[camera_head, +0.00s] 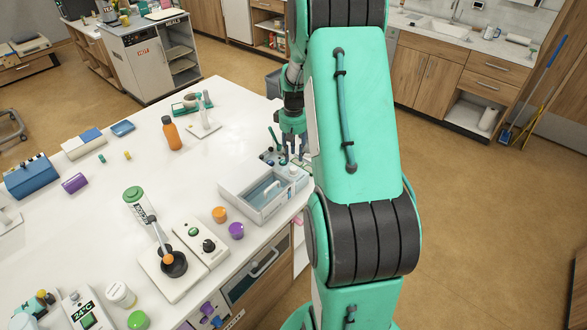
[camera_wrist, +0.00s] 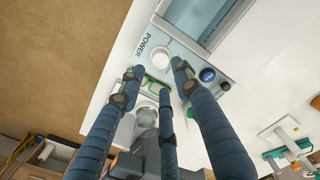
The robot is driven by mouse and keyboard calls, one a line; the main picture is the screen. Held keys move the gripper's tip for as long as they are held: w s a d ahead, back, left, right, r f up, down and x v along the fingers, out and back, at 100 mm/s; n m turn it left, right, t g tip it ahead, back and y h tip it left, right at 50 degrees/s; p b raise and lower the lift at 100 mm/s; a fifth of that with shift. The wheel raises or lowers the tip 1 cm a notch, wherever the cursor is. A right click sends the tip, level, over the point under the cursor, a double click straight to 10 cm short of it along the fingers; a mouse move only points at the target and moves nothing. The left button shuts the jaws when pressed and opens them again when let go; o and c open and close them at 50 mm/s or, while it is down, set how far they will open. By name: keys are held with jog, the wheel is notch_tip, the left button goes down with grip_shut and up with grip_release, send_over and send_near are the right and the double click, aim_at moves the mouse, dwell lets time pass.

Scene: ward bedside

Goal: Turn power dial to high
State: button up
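A white bath-like box (camera_head: 250,205) with a blue inner basin stands at the table's right edge in the head view. In the wrist view its panel carries the word POWER beside a round white dial (camera_wrist: 160,57). A blue knob (camera_wrist: 207,74) sits farther right on the same panel. The dial's setting cannot be read. My gripper (camera_head: 290,145) is above the box's far end. In the wrist view its dark fingers (camera_wrist: 159,76) are spread, with tips near the white dial and no object between them. Whether any tip touches the dial or panel is unclear.
An orange bottle (camera_head: 172,133) and a small white stand (camera_head: 205,118) are left of my gripper. An orange cap (camera_head: 219,214) and a purple cap (camera_head: 236,230) lie before the box. A white unit with a black knob (camera_head: 208,245) is nearer. Open floor lies right.

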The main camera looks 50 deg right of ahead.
aim_at(294, 168)
notch_tip(294, 168, down, 8)
jog(key=shift+r+b, duration=0.2)
jog(key=shift+b, duration=0.25)
grip_shut()
